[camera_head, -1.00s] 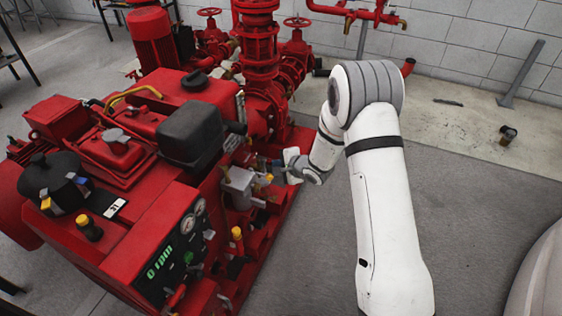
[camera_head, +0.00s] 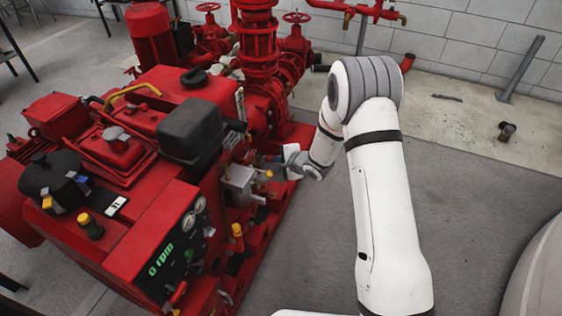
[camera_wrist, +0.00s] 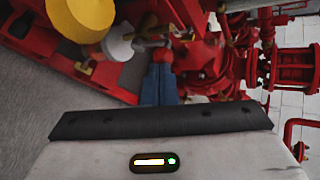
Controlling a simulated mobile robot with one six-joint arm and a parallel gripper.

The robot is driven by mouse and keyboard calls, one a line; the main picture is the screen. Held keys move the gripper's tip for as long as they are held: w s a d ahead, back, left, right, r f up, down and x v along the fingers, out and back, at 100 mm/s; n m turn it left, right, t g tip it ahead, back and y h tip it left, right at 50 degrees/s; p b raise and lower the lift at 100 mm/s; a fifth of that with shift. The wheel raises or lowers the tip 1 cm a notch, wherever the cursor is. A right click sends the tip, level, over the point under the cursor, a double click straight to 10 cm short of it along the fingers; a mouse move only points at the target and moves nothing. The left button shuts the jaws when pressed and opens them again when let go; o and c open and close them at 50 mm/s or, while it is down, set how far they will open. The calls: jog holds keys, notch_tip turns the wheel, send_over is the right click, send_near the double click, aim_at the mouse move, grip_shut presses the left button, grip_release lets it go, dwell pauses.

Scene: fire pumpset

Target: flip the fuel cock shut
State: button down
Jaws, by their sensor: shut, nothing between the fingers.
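My gripper (camera_head: 274,161) is at the right side of the red pumpset, low beside a grey metal housing (camera_head: 238,184). In the wrist view its blue fingers (camera_wrist: 161,80) are together and empty. A small lever with a red-orange tip (camera_wrist: 163,56) lies right at the fingertips; it looks like the fuel cock's handle. A metal fitting (camera_wrist: 150,41) sits behind it. I cannot tell whether the fingers touch the lever, nor which way the cock is set. In the head view the cock is too small to make out.
A yellow cap (camera_wrist: 80,17) and a white cylinder (camera_wrist: 117,46) are close by on the left in the wrist view. The control panel (camera_head: 176,245) and black tank (camera_head: 190,130) stand nearby. The grey floor (camera_head: 470,190) right of my arm is clear.

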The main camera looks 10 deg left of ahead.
jog(key=shift+s, duration=0.1)
dwell(0.6)
jog(key=shift+s+a+f, duration=0.2)
jog(key=shift+s+f, duration=0.1)
jog(key=shift+s, duration=0.35)
jog(key=s+d+r+p, duration=0.3)
jog(key=s+d+r, duration=0.2)
jog(key=s+d, duration=0.3)
jog(key=shift+s+d, duration=0.15)
jog(key=shift+s, duration=0.8)
